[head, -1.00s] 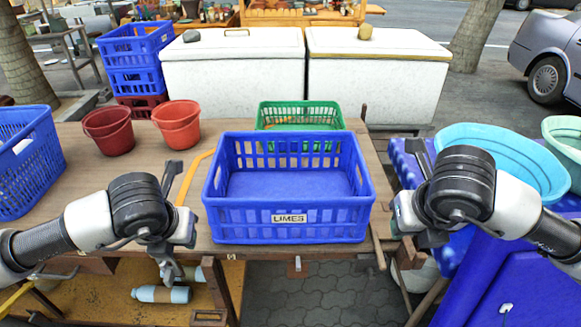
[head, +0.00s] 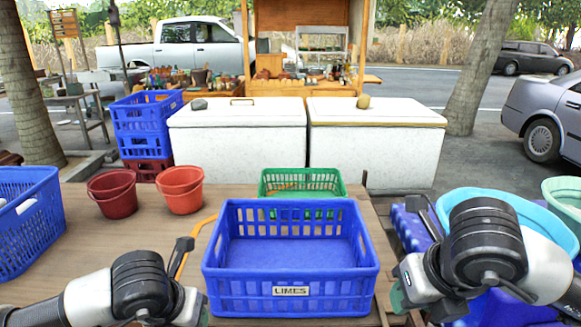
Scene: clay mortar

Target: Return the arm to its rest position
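My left arm comes in at the lower left. Its gripper (head: 196,308) is beside the left side of the blue crate labelled LIMES (head: 290,291), and the frame's bottom edge cuts it off. My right arm comes in at the lower right. Its gripper (head: 399,296) is just right of the same crate, with its fingers mostly hidden behind the wrist. I cannot tell whether either gripper is open or shut. The blue crate stands on the wooden table (head: 140,238) and looks empty.
A green crate (head: 300,181) stands behind the blue one. Two red buckets (head: 112,194) (head: 181,190) and another blue crate (head: 27,225) are on the left. A light blue basin (head: 545,222) is at right. White chests (head: 237,147) (head: 372,147) stand beyond the table.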

